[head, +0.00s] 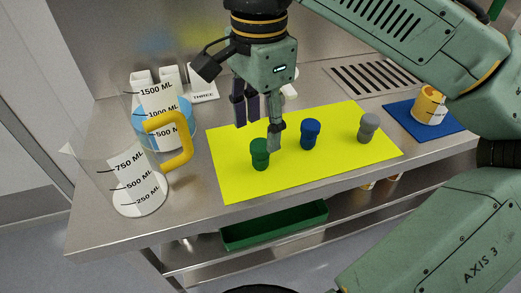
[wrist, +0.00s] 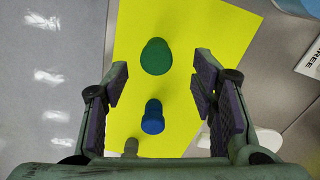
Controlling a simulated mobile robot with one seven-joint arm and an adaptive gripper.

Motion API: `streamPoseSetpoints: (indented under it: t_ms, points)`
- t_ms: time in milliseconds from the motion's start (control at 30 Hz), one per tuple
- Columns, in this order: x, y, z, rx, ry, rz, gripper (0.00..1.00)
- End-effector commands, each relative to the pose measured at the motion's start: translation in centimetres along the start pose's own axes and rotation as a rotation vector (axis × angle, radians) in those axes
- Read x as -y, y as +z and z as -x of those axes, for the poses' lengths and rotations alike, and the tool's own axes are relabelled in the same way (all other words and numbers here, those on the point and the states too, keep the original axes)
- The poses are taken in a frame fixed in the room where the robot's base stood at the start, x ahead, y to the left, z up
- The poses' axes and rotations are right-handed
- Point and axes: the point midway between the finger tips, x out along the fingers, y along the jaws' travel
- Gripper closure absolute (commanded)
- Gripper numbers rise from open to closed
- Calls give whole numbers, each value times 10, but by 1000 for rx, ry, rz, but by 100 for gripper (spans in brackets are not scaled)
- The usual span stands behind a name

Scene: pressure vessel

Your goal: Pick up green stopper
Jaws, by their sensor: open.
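The green stopper (head: 260,154) stands on a yellow mat (head: 235,185) at the left of a row of stoppers. In the wrist view the green stopper (wrist: 156,57) is seen from above, ahead of the fingertips. My gripper (head: 258,125) is open and empty above the mat. In the head view one finger comes down just behind and right of the green stopper; I cannot tell whether it touches. In the wrist view the fingers (wrist: 160,78) are spread on either side, with the blue stopper (wrist: 153,117) showing between them.
The blue stopper (head: 310,134) and a grey stopper (head: 369,127) stand to the right on the mat. Measuring jugs (head: 135,190) with a yellow handle (head: 185,145) stand at the left. A green tray (head: 275,226) is below.

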Motion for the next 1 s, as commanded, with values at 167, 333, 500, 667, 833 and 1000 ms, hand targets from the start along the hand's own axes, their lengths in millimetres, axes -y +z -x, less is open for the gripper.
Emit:
streamPoseSetpoints:
  t_ms: [167,333,500,667,833,1000]
  points:
    - [-4,-1,-18,0,1,0,48]
    - [-5,-2,-43,1,0,0,48]
    - [-5,-2,-54,0,-1,-1,48]
    - [-5,-2,-54,0,-1,0,48]
    - [-5,-2,-53,0,-1,0,58]
    - [-5,-2,-53,0,-1,0,69]
